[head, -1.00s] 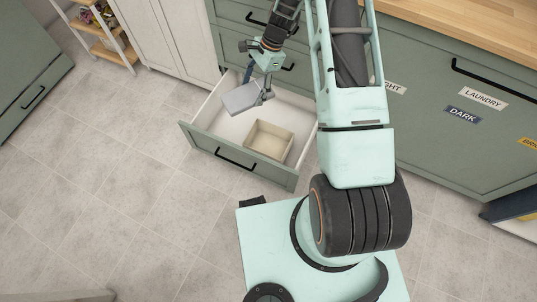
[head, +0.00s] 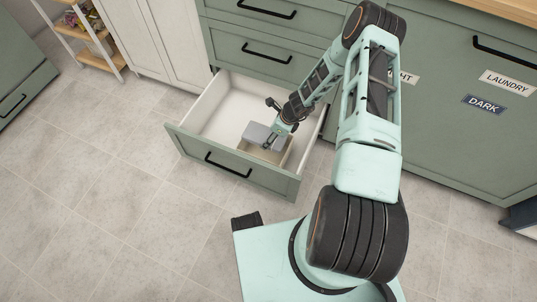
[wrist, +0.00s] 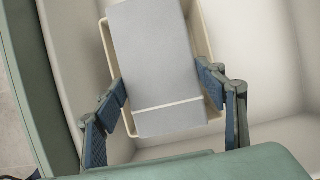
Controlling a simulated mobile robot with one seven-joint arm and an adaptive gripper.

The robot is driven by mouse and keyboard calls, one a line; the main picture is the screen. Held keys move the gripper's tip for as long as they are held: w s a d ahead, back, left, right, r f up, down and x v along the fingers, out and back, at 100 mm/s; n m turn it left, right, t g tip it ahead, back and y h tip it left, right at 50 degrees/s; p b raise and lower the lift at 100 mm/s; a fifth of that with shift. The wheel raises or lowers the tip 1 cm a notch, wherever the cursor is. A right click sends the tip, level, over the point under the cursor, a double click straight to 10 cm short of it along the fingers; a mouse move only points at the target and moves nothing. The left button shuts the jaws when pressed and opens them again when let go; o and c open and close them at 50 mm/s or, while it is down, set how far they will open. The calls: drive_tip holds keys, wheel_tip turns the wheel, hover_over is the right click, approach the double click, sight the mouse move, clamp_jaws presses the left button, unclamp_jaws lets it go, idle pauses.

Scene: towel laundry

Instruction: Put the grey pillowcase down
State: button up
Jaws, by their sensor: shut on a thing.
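The grey pillowcase (head: 257,134) is a flat folded block with a pale stripe near one end. It also shows in the wrist view (wrist: 152,60), held between the two blue-padded fingers of my gripper (wrist: 165,95). My gripper (head: 274,140) is shut on it, inside the open drawer (head: 208,108). The pillowcase is over the beige open box (head: 285,157) in the drawer and covers much of its opening. I cannot tell whether the pillowcase touches the bottom of the box.
The drawer's green front panel (head: 232,163) stands out over the tiled floor. The left part of the drawer is bare. Closed drawers (head: 262,50) are above it, and a cabinet front with DARK (head: 484,104) and LAUNDRY labels is on the right.

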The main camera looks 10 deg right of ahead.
sight(282, 141)
wheel_tip(282, 141, down, 13)
drive_tip(key=b, duration=0.4)
drive_tip(key=shift+f, duration=0.15)
drive_tip(key=shift+f, duration=0.15)
drive_tip(key=o, duration=0.9)
drive_tip(key=shift+o, duration=0.2)
drive_tip(key=shift+r, duration=0.3)
drive_tip(key=p+v, duration=0.4)
drive_tip(key=v, duration=0.7)
drive_tip(key=shift+d+r, duration=0.1)
drive_tip(key=shift+r, duration=0.25)
